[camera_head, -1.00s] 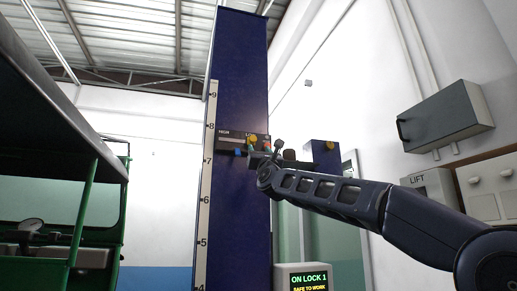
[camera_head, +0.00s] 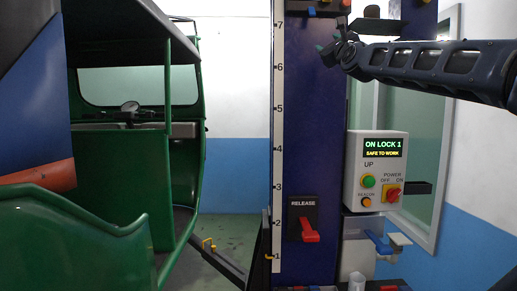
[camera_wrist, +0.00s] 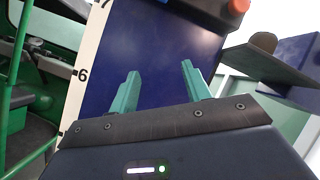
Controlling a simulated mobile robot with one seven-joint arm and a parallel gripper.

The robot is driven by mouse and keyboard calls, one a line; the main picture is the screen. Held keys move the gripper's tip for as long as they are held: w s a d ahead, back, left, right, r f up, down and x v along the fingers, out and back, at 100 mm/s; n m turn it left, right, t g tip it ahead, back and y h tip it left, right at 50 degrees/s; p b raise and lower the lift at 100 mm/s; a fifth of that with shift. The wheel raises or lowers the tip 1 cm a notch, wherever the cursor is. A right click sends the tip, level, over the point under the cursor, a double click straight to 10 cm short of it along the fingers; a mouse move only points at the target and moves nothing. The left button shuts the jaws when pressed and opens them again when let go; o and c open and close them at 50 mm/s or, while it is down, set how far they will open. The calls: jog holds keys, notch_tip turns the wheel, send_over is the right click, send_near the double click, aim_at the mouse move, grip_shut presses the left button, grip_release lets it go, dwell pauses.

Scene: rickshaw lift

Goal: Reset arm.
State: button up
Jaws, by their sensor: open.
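My gripper (camera_wrist: 158,88) shows in the wrist view with its two teal fingers apart and nothing between them. It faces the blue lift column (camera_wrist: 150,45), near the 6 and 7 marks of the white scale. In the head view my arm reaches in from the right, and my gripper (camera_head: 328,48) is small and partly hidden by my wrist, in front of the upper part of the column (camera_head: 320,130).
The green rickshaw (camera_head: 110,190) stands at left. A control box (camera_head: 376,170) reads "ON LOCK 1, SAFE TO WORK". A red release lever (camera_head: 310,230) is low on the column. A lift arm (camera_head: 222,262) extends towards the rickshaw.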

jog(key=s+f+n+g+h, duration=0.15)
jog(key=f+n+g, duration=0.5)
jog(key=f, duration=0.95)
jog(key=s+f+n+g+y, duration=0.1)
jog(key=s+f+n+g, duration=0.15)
jog(key=f+n, duration=0.95)
jog(key=s+d+f+n+g+h, duration=0.1)
jog(key=s+f+n+g, duration=0.3)
jog(key=f, duration=1)
jog(key=s+d+f+n+g+h, duration=0.2)
jog(key=s+d+f+n+g, duration=0.2)
jog(key=s+f, duration=0.7)
notch_tip(320, 180, down, 3)
jog(key=shift+g, duration=0.8)
jog(key=shift+c, duration=0.2)
